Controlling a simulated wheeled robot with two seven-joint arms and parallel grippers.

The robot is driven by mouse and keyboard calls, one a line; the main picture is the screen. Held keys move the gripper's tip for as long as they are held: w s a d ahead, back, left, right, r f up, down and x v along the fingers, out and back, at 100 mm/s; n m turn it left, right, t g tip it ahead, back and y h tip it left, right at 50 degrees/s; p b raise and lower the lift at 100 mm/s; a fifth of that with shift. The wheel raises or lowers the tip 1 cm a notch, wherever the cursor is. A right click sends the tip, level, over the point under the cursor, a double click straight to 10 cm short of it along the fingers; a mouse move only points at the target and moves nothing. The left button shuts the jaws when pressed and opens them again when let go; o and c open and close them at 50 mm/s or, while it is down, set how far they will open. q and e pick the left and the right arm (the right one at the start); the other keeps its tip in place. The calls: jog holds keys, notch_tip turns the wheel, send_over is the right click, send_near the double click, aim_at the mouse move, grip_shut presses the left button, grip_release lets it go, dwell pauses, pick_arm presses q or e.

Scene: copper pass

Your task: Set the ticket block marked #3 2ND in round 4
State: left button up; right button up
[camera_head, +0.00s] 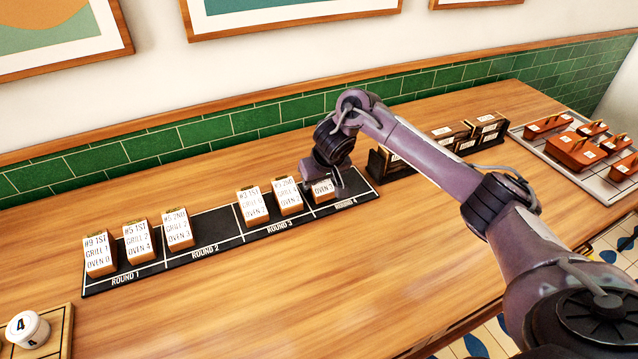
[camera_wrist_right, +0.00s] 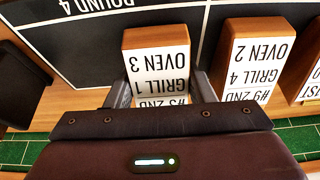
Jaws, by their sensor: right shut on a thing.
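The ticket block marked #3 2ND, GRILL 1, OVEN 3 (camera_wrist_right: 158,66) is upside down in the right wrist view, between the fingers of my right gripper (camera_wrist_right: 160,92). In the head view this block (camera_head: 323,192) is at the left cell of ROUND 4, its upper part hidden by my right gripper (camera_head: 325,180). The gripper is shut on it. Whether it rests on the black board (camera_head: 205,262) or hangs just above is hard to tell. My left gripper is not in view.
The #9 2ND block (camera_wrist_right: 248,62) stands close beside, in ROUND 3, with another block (camera_head: 252,207) left of it. Several blocks (camera_head: 138,242) fill ROUND 1 and part of ROUND 2. Dark holders (camera_head: 470,138) and a tray (camera_head: 560,150) of orange-brown items lie right.

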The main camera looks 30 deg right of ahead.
aim_at(326, 194)
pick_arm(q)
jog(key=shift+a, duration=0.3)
pick_arm(e)
jog(key=shift+f, duration=0.1)
jog(key=o, duration=1)
jog(key=shift+o, duration=0.2)
jog(key=shift+r, duration=0.25)
pick_arm(q)
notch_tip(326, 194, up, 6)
jog(key=p, duration=0.6)
pick_arm(e)
jog(key=v, duration=1.2)
jog(key=shift+s+f, duration=0.1)
jog(key=shift+f, duration=0.05)
